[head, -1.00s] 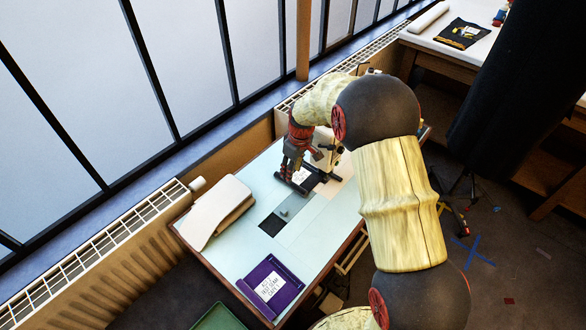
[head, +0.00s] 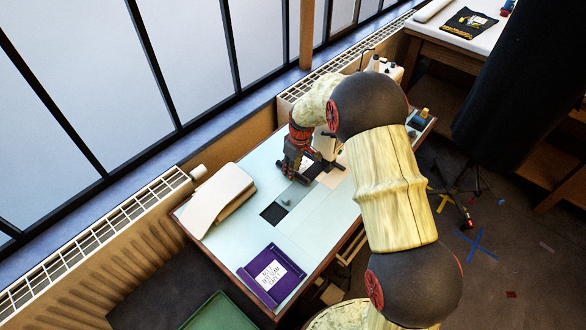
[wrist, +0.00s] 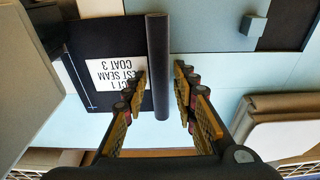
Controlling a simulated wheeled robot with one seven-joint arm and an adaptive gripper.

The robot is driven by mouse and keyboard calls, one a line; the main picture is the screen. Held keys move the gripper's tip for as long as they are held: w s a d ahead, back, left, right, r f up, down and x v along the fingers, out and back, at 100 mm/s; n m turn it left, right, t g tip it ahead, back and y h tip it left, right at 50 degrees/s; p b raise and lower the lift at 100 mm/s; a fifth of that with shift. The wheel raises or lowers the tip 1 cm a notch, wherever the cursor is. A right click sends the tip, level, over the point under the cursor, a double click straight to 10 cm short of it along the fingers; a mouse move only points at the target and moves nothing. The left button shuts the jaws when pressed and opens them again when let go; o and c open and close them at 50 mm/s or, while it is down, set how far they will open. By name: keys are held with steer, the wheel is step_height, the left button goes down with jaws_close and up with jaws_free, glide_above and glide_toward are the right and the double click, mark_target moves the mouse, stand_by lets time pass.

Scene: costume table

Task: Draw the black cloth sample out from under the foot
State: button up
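The black cloth sample (wrist: 107,65) lies flat on the pale table, with a white label reading "ACT 1 TEST SEAM COAT 3" upside down in the wrist view. A dark raised bar (wrist: 158,65) runs along the sample's near-gripper edge. My gripper (wrist: 160,82) is open, with one finger on each side of the bar and gaps showing on both sides. In the head view my gripper (head: 288,172) points down at the table beside the pale sewing machine (head: 327,143) and hides most of the sample. The machine's foot is not clearly visible.
A dark square (head: 273,214) with a small grey block (head: 285,202) lies near my gripper. The tabletop between them is clear.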

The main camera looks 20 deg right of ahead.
steer(key=c, duration=0.6)
jaws_close()
steer(key=shift+a, duration=0.1)
